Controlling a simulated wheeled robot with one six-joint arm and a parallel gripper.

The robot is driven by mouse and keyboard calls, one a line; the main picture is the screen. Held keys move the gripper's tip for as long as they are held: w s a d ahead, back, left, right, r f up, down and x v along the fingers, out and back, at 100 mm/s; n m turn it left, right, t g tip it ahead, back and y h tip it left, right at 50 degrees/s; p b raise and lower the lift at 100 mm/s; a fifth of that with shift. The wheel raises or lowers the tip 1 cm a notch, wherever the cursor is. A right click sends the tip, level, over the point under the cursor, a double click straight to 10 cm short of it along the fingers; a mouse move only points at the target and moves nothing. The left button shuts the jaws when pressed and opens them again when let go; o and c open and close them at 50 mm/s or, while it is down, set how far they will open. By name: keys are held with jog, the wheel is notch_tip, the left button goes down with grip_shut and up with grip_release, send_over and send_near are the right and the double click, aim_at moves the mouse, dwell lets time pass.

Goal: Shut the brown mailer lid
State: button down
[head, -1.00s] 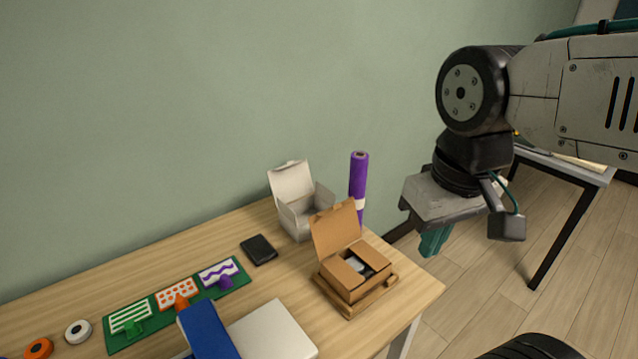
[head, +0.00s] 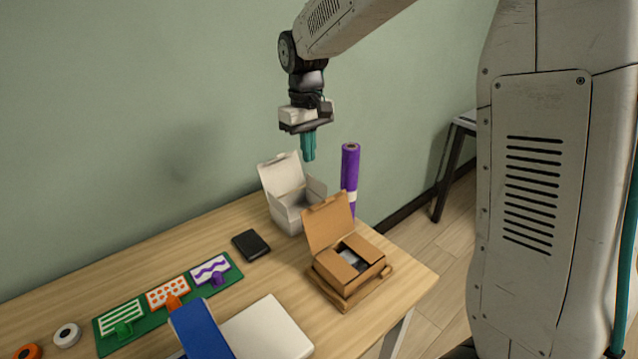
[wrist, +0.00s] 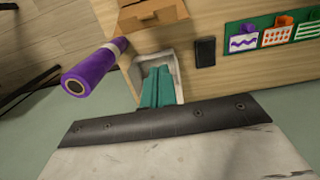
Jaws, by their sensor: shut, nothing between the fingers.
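The brown mailer (head: 350,262) sits on a wooden tray (head: 346,302) near the table's right corner. Its lid (head: 328,220) stands up, tilted back, and its inner flaps are partly folded over a dark and pale thing inside. The mailer also shows at the top of the wrist view (wrist: 150,14). My gripper (head: 309,158) is shut and empty. It hangs in the air, fingers down, above and behind the mailer, near the white box. The teal fingers (wrist: 156,88) show in front of the white box in the wrist view.
An open white box (head: 292,205) and an upright purple roll (head: 350,172) stand behind the mailer. A black wallet-like item (head: 251,244), a green board (head: 140,328), a blue object (head: 202,332) and a pale flat box (head: 272,330) lie left and in front.

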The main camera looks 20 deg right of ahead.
aim_at(321, 202)
notch_tip(321, 202, down, 10)
jog(key=f, duration=0.1)
jog(key=shift+s+d+r, duration=0.2)
jog(key=shift+s+r, duration=0.2)
jog(key=shift+s, duration=0.25)
jog(key=shift+s+d+r, duration=0.25)
jog(key=shift+s+r, duration=0.2)
jog(key=shift+s, duration=0.2)
jog(key=shift+s+d+r, duration=0.2)
jog(key=shift+s+r, duration=0.2)
jog(key=shift+s, duration=0.25)
